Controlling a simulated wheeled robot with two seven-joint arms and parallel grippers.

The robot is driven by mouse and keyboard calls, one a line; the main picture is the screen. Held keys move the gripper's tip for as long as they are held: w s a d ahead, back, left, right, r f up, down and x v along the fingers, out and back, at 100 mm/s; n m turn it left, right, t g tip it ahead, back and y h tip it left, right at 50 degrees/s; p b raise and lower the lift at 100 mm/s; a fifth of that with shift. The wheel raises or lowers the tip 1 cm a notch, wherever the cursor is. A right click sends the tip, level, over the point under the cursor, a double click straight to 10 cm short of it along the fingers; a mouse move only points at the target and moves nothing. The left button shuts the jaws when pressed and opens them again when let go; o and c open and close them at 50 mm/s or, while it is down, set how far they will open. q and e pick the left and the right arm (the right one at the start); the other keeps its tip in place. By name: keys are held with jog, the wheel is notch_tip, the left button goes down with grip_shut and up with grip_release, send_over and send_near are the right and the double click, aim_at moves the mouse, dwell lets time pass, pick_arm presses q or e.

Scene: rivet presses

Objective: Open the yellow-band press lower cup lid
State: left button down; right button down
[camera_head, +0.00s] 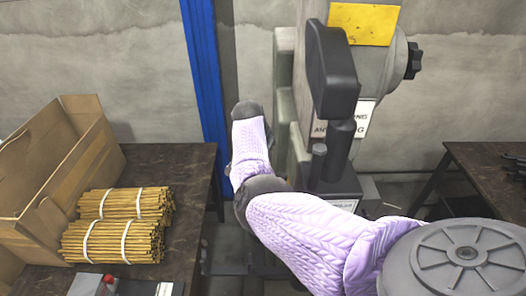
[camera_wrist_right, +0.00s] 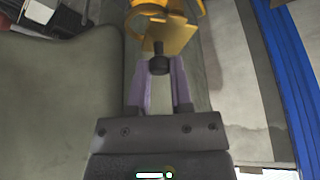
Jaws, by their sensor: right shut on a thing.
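The press (camera_head: 333,70) stands against the wall in the middle of the head view, grey-green with black parts. My right arm reaches across its front, and its gripper does not show clearly there. In the right wrist view my right gripper (camera_wrist_right: 161,75) is shut on a black knob (camera_wrist_right: 158,66) between its two lavender fingers. The knob sits at the near edge of a yellow lid plate (camera_wrist_right: 172,38). A yellow band (camera_wrist_right: 160,6) curves just beyond the plate. How far the lid is turned, and the cup inside, I cannot tell. My left gripper is not in view.
A left table (camera_head: 150,160) holds an open cardboard box (camera_head: 50,175) and tied bundles of yellow sticks (camera_head: 120,225). A blue post (camera_head: 205,90) stands left of the press. A dark table (camera_head: 485,170) is at the right.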

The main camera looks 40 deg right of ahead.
jog(key=c, duration=0.5)
grip_release()
jog(key=shift+a+r, duration=0.1)
jog(key=shift+r, duration=0.25)
jog(key=p+v, duration=0.1)
jog(key=v, duration=0.8)
jog(key=shift+s+a, duration=0.1)
jog(key=shift+a, duration=0.05)
